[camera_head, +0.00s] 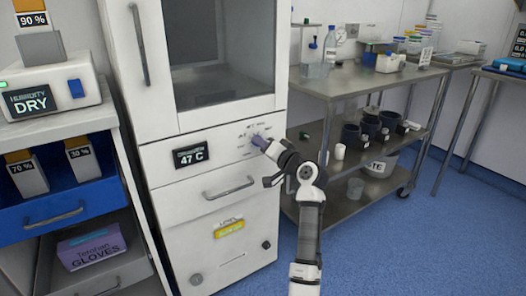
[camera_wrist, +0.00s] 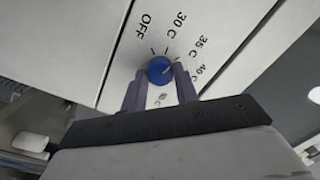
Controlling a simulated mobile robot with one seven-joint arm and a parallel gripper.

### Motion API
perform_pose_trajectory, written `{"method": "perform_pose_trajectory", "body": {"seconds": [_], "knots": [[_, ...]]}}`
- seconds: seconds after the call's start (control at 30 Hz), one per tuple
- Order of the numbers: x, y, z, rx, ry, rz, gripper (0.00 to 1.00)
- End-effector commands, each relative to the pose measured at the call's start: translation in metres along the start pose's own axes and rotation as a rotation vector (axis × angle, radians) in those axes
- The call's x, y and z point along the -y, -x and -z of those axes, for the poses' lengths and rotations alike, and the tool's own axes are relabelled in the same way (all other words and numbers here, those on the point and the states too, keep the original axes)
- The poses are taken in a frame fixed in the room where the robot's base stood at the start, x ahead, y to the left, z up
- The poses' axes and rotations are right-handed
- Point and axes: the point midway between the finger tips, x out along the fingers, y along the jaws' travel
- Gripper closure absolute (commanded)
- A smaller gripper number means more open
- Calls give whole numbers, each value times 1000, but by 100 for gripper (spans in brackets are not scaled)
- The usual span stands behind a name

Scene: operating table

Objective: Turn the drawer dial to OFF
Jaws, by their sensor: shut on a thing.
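The drawer dial (camera_wrist: 159,70) is a small round blue knob on the white cabinet's front panel. Printed around it are OFF, 30 C, 35 C, 40 C and a further mark partly covered near the gripper. A pale line on the knob seems to point toward the 35 C to 40 C side, but it is too small to be sure. My gripper (camera_wrist: 160,80) is shut on the dial, one purple finger on each side. In the head view my gripper (camera_head: 262,143) reaches the panel from the right and hides most of the dial.
A dark display (camera_head: 191,155) left of the dial reads 47 C. A drawer handle (camera_head: 228,188) lies below, and a glass door (camera_head: 218,50) above. A steel trolley (camera_head: 350,82) with bottles and containers stands close on the right. Blue floor is open in front.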

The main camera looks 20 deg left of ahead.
Motion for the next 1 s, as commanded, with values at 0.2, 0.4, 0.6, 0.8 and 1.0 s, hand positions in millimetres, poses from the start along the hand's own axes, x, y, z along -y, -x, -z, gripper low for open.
{"method": "perform_pose_trajectory", "body": {"seconds": [0.2,0.4,0.6,0.8,1.0], "knots": [[-2,1,-2,12,207,-12,93],[-2,0,-1,24,396,-22,93],[-2,0,-1,35,586,-32,93],[-1,1,-1,45,768,-42,93],[0,0,0,53,924,-50,93]]}}
